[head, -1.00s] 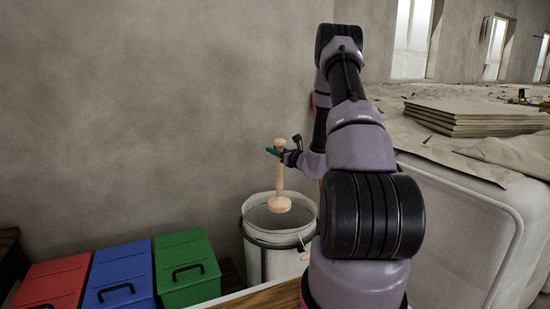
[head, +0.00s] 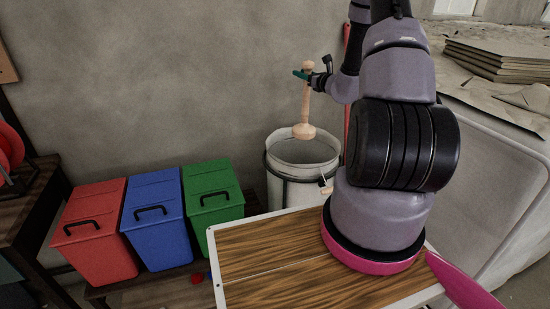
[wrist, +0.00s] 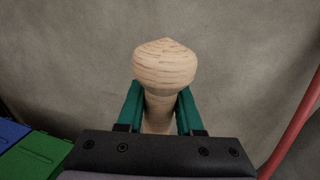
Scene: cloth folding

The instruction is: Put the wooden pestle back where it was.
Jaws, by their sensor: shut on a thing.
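The wooden pestle (head: 305,105) is pale wood with a rounded knob on top and a wider foot below. My gripper (head: 301,75) is shut on it just under the knob and holds it upright. In the head view its foot hangs over the white bucket (head: 278,200), around the height of the rim. In the wrist view the pestle's knob (wrist: 165,66) stands between my two green fingers (wrist: 160,108). The lower part of the pestle is hidden there.
Red (head: 95,232), blue (head: 157,218) and green (head: 213,201) lidded bins stand left of the bucket. A wooden board with a white edge (head: 220,270) lies in front. A wall rises behind.

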